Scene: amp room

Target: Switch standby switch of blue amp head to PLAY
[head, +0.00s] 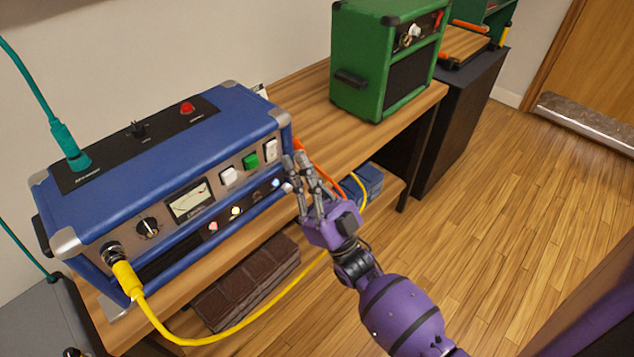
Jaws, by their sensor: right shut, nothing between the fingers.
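The blue amp head (160,150) sits on a wooden shelf at the left, its front panel facing me. My left gripper is out of view.
A yellow cable (205,340) plugs into the amp's front and loops below. A teal cable (45,105) plugs into its top. A green amp (385,60) stands farther back on the wooden shelf (300,95). A brown ridged box (245,285) lies below. Wooden floor at right is clear.

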